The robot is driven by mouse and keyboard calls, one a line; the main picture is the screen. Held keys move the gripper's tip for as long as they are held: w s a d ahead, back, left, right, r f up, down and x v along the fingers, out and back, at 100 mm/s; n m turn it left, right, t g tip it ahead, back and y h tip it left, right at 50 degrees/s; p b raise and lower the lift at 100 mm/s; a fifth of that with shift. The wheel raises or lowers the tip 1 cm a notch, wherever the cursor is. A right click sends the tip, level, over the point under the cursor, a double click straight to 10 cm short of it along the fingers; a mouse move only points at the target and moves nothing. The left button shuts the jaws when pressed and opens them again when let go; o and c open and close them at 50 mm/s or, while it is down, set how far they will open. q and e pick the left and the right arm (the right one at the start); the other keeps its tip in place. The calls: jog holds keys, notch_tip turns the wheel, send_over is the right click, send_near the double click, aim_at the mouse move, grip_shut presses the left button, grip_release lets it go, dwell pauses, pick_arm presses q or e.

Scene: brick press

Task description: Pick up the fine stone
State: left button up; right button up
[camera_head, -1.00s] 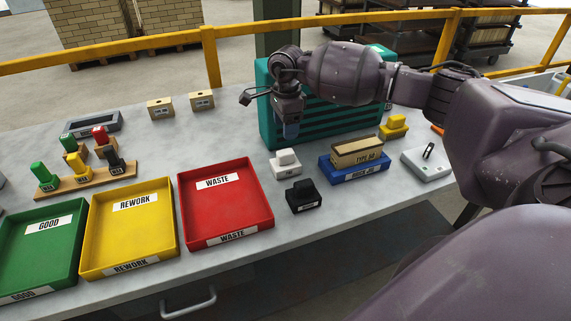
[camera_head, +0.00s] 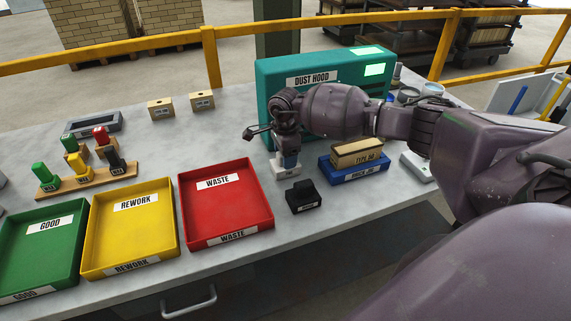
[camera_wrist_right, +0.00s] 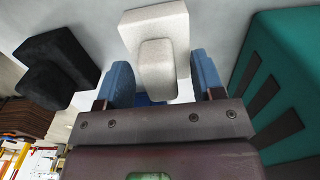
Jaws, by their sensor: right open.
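A white block-shaped stone with a raised grip (camera_head: 287,172) sits on the table in front of the teal dust hood. Its label is too small to read, so I cannot tell its grade. My right gripper (camera_head: 289,159) points down over it and hides much of it. In the right wrist view, the open blue fingers (camera_wrist_right: 161,75) stand on either side of the stone's grip (camera_wrist_right: 157,57). A similar black stone (camera_head: 303,197) stands nearer the table's front edge. My left gripper is not in view.
The dust hood (camera_head: 270,85) is close behind my right gripper. A blue brick jig (camera_head: 351,176) holding a tan brick (camera_head: 356,154) is to the right. A red waste tray (camera_head: 262,215) is to the left. Bare table lies between the tray and stones.

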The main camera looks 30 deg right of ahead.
jog(key=shift+f, duration=0.25)
grip_shut()
jog(key=shift+r, duration=0.1)
notch_tip(320, 180, up, 20)
dwell(0.6)
